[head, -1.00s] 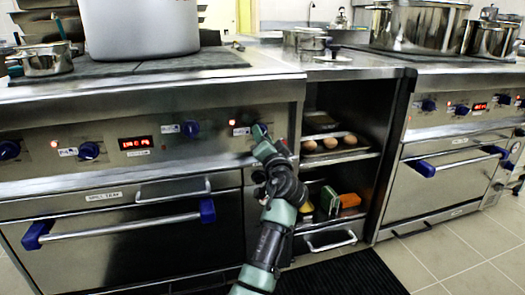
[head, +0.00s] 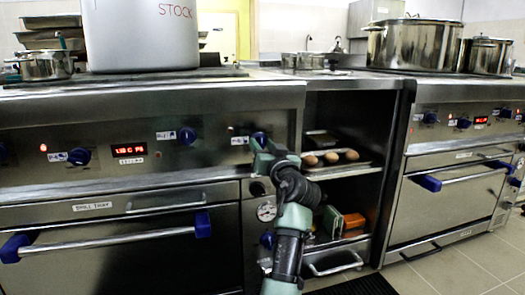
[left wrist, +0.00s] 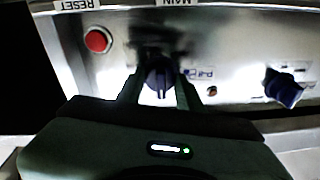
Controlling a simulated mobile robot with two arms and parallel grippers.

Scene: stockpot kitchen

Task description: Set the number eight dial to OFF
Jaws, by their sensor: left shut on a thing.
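A dark blue dial (head: 260,136) sits at the right end of the left range's control panel. My left gripper (head: 260,143) is at it, and the arm covers part of the panel's edge. In the left wrist view the dial (left wrist: 159,76) is between the two fingers, which are shut on its sides. Its grip ridge points roughly up and down in that view. The label beside it (left wrist: 201,73) is too blurred to read surely. A small indicator lamp (left wrist: 211,91) beside it looks dark. My right gripper is not in view.
Other blue dials (head: 188,135) and a red display (head: 130,149) are on the same panel. A red button (left wrist: 98,40) marked RESET is near in the wrist view. An oven handle (head: 110,240) juts out below. Open shelves with eggs (head: 331,157) stand to the right.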

